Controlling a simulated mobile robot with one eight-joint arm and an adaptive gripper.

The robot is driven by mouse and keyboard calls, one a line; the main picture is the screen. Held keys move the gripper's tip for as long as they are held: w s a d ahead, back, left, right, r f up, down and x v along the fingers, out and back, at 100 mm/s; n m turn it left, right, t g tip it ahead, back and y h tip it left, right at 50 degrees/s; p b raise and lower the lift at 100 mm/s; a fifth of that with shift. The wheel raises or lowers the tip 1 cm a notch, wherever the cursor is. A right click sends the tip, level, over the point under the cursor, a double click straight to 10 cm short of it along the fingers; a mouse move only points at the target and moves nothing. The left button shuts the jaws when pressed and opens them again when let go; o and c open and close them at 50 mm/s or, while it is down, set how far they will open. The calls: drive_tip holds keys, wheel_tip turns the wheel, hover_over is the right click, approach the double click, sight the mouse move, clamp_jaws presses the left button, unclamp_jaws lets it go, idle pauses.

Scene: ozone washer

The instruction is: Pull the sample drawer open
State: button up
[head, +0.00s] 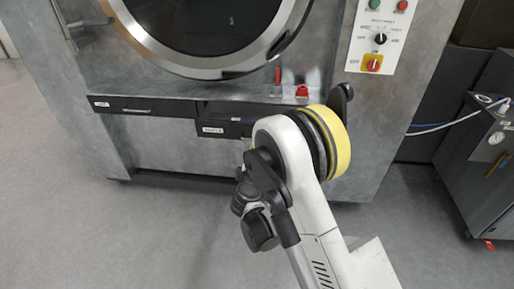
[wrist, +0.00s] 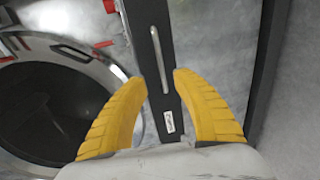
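The sample drawer (head: 222,129) is a dark, narrow front with a small white label, set low in the grey machine. It sits lower in the picture than the closed-looking drawer on its left, with a dark gap above it, so it looks partly out. In the wrist view its dark front (wrist: 156,20) runs top to bottom, with a long pale handle (wrist: 153,62) and the label near its lower end. My gripper (wrist: 160,80) is open, its yellow fingers on either side of the front near the handle; contact cannot be told. The arm hides the gripper in the head view.
A second labelled drawer (head: 140,106) is at the left. A control panel (head: 380,36) is at upper right, and a grey cabinet (head: 482,160) stands right. The floor at left is clear.

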drive_tip(key=b+x, duration=0.1)
drive_tip(key=x, duration=0.9)
drive_tip(key=shift+f, duration=0.1)
drive_tip(key=shift+w+b, duration=0.3)
clamp_jaws()
unclamp_jaws()
